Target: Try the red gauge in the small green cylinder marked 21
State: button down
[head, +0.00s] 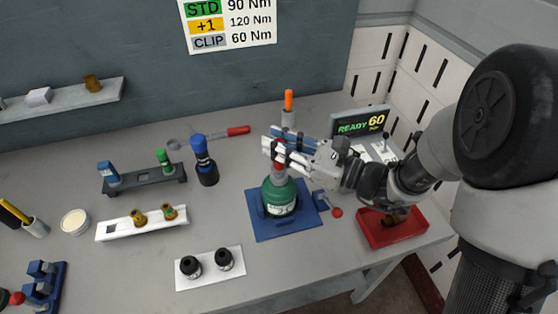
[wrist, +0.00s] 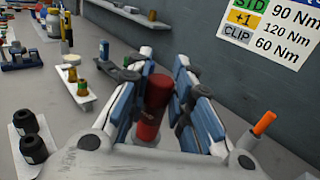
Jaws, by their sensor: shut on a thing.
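The small green cylinder (head: 281,199) stands upright on a blue base plate (head: 257,228). It has a white label whose digits are too small to read surely. My gripper (head: 275,152) is above the cylinder, its fingers shut on the red gauge (head: 279,174). The gauge is upright, with its lower end at the cylinder's top. I cannot tell whether it is inside the mouth or only over it. In the wrist view the red gauge (wrist: 152,108) sits between both fingers, and the cylinder is hidden.
An orange-tipped tool (head: 288,100) stands behind my gripper. A white block with two black caps (head: 209,274) lies in front left. Racks of small parts are further left.

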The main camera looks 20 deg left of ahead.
jog(key=shift+r+p, duration=2.15)
jog(key=shift+r, duration=0.65)
